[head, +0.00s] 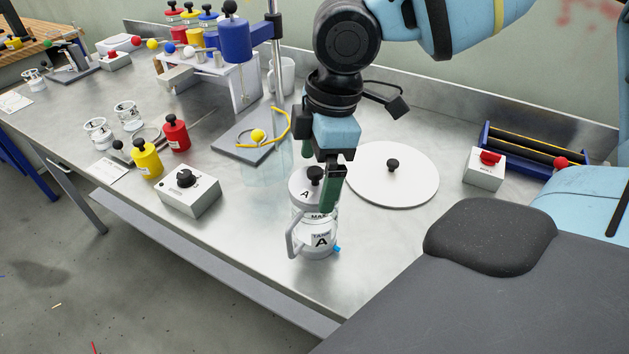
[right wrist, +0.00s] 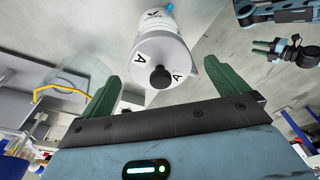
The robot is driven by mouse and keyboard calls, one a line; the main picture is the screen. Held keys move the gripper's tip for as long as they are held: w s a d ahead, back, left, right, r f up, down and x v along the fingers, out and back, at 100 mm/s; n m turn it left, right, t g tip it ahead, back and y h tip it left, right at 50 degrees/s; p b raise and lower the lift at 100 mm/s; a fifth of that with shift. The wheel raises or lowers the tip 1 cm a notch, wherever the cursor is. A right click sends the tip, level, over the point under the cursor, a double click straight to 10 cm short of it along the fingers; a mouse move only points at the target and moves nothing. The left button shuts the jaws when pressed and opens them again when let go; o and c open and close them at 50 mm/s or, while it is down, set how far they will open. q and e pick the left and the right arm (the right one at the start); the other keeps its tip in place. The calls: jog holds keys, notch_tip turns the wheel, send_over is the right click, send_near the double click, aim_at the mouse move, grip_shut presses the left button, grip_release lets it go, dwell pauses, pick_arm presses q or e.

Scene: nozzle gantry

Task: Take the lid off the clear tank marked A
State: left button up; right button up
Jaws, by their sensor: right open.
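The clear tank marked A (head: 319,239) stands upright near the table's front edge, with a handle at its left. Its pale round lid (head: 301,188), also marked A, sits on top with a black knob (head: 315,173). My right gripper (head: 318,170) is open, pointing down at the lid, with its green fingers on either side of the knob in the picture. In the right wrist view the lid (right wrist: 147,58) and knob (right wrist: 160,77) show between the spread fingers (right wrist: 162,85). I cannot tell whether the fingers touch anything. My left gripper (right wrist: 262,47) is small in that view; its jaw opening is unclear.
A white disc (head: 391,176) with a black knob lies right of the tank. A faint transparent vessel (head: 266,180) stands to its left, near a grey plate (head: 240,148) with a yellow hose. A control box (head: 188,194) and red and yellow weights (head: 176,135) stand further left.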

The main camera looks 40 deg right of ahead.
aim_at(317, 170)
jog(key=shift+f, duration=0.3)
jog(key=shift+c, duration=0.3)
jog(key=c, duration=1)
jog(key=shift+r, duration=0.1)
notch_tip(317, 170, up, 10)
jog(key=shift+f+p, duration=0.1)
jog(key=shift+p, duration=0.45)
